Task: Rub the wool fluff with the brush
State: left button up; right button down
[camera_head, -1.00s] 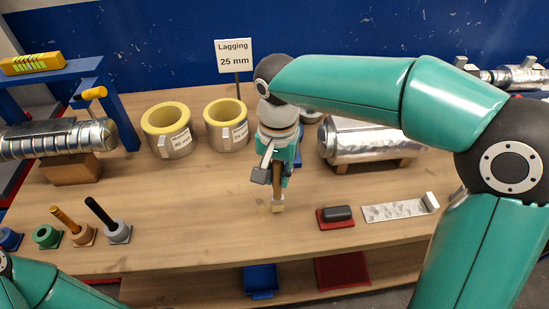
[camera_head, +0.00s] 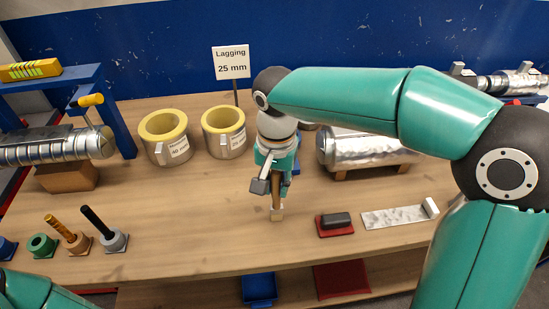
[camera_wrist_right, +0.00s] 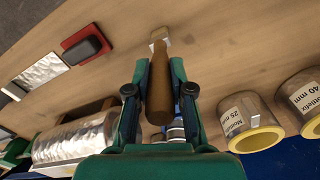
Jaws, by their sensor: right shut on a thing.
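My right gripper (camera_head: 272,187) is shut on the brush and holds it upright, tip down, over the middle of the bench. The brush's brown handle (camera_wrist_right: 160,90) lies between the two fingers in the right wrist view. Its pale tip (camera_head: 277,214) is at the bench top; I cannot tell whether it touches. I cannot make out the wool fluff now; it may be hidden by the brush or too small to see. Only a piece of my left arm shows at the lower left, without its gripper.
Two yellow-lined lagging rings (camera_head: 164,137) and a Lagging 25 mm sign (camera_head: 231,63) stand behind. A silver-clad duct (camera_head: 365,150) lies right of the gripper. A dark block on a red pad (camera_head: 336,232) and a metal strip (camera_head: 395,216) lie front right. Several upright tools (camera_head: 113,240) stand front left.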

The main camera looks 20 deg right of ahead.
aim_at(275, 173)
notch_tip(275, 173, up, 4)
jog(key=p, duration=0.2)
jog(key=shift+a+r+p, duration=0.1)
jog(key=shift+r+p, duration=0.1)
jog(key=shift+p, duration=0.15)
jog(key=shift+r+p, duration=1.5)
jog(key=shift+r, duration=0.3)
jog(key=shift+f, duration=0.1)
